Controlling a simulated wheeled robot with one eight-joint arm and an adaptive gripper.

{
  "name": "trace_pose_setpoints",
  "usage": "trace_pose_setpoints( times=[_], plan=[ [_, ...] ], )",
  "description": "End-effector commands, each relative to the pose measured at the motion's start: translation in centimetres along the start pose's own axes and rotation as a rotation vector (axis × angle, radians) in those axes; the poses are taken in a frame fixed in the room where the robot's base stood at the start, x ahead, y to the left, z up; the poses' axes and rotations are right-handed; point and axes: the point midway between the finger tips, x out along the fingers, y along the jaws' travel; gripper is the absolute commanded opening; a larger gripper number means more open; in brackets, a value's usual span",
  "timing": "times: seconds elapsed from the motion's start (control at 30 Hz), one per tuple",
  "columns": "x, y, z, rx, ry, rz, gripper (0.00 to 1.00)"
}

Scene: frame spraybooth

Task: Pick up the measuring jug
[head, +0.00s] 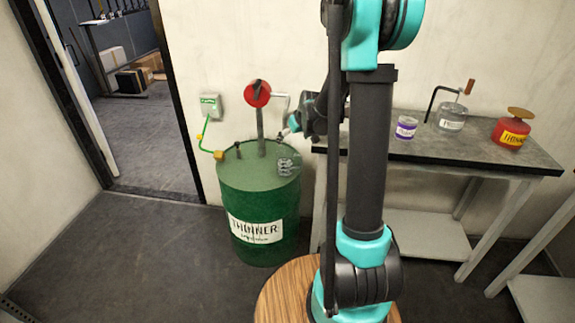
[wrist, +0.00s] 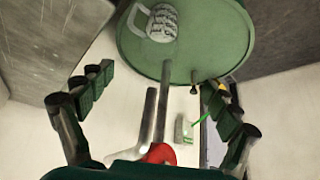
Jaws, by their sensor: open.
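The measuring jug (head: 288,165) is a small, clear, greyish vessel with dark markings. It stands on the green thinner drum (head: 250,190), near the right edge of its top in the head view. In the wrist view the jug (wrist: 163,22) shows at the top of the picture, its handle at its left. My gripper (wrist: 155,98) is open and empty, its fingers wide apart. The jug is beyond the fingertips and apart from them. In the head view my gripper is above the drum's right side, partly hidden by my arm.
A pump with a red round head (head: 258,94) and a pipe rises from the drum top. A green wire joins the drum to a wall box (head: 210,107). A bench (head: 405,154) at right holds a purple-labelled cup (head: 406,128), a grey can (head: 452,117) and a red can (head: 511,133).

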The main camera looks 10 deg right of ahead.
Motion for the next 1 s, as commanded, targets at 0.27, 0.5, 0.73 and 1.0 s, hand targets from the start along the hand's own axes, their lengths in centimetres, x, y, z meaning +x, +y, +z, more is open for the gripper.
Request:
trace_pose_setpoints(
  times=[0.27, 0.5, 0.73, 1.0],
  plan=[
    [4.2, 0.0, 0.0, 0.0, 0.0, -0.001, 0.9],
    [7.7, 0.0, 0.0, 0.001, 0.0, 0.0, 0.9],
    [9.3, 0.0, 0.0, 0.0, 0.0, 0.0, 0.9],
    [11.6, 0.1, 0.1, 0.0, 0.0, 0.0, 0.9]
  ],
)
